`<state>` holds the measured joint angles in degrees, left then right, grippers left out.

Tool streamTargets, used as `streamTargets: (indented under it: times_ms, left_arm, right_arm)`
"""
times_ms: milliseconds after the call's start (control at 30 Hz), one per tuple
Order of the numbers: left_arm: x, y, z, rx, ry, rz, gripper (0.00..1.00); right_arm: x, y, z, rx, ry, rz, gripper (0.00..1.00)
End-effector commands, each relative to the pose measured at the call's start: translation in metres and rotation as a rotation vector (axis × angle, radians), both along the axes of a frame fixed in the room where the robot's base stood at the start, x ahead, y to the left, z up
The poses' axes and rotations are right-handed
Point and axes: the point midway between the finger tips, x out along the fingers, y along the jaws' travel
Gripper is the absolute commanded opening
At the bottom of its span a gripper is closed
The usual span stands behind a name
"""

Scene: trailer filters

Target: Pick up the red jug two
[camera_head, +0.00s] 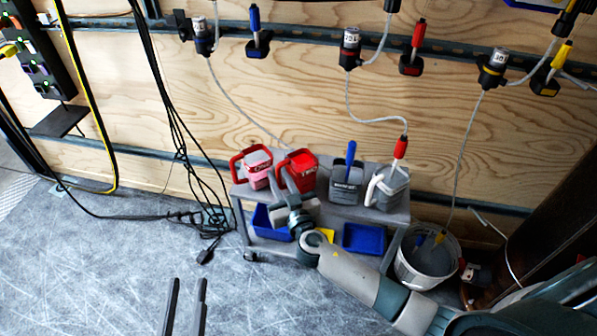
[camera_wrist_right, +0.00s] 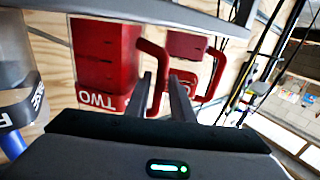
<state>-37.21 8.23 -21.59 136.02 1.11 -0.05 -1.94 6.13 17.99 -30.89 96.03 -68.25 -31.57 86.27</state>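The red jug two (camera_wrist_right: 105,60), marked "TWO", stands on the grey shelf in the head view (camera_head: 300,172). Its red handle (camera_wrist_right: 157,88) faces my right gripper. My right gripper (camera_wrist_right: 162,78) is at this handle; its fingers lie on either side of the handle bar, with a gap seemingly left between them. In the head view my right gripper (camera_head: 282,190) is just in front of the jug, partly covering it. Another red jug (camera_head: 257,168) stands to its left. My left gripper (camera_head: 186,285) is open and empty over the floor.
A dark grey jug with a blue stick (camera_head: 346,182) and another grey jug (camera_head: 388,186) stand right of jug two. Blue bins (camera_head: 364,238) sit on the lower shelf. A white bucket (camera_head: 427,262) stands at the right.

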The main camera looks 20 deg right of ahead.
Motion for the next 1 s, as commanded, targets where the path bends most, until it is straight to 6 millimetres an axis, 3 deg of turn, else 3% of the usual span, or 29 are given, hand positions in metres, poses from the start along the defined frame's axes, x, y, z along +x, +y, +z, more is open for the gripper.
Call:
streamTargets:
  times_ms: [67, 167, 1000]
  left_arm:
    - [-0.0001, -0.0002, 0.0003, 0.0, -0.001, 0.0, 0.31]
    - [-0.0002, -0.0003, 0.0005, -0.002, -0.001, 0.0, 0.31]
    - [-0.0006, -0.0006, 0.0003, -0.001, -0.001, -0.001, 0.31]
  right_arm:
    - [-0.0001, 0.0001, 0.0, 0.0, 0.0, 0.0, 0.21]
    - [-0.0001, 0.0001, 0.0, 0.0, 0.0, 0.0, 0.0]
    - [-0.0001, 0.0, 0.0001, 0.0, 0.0, 0.0, 0.0]
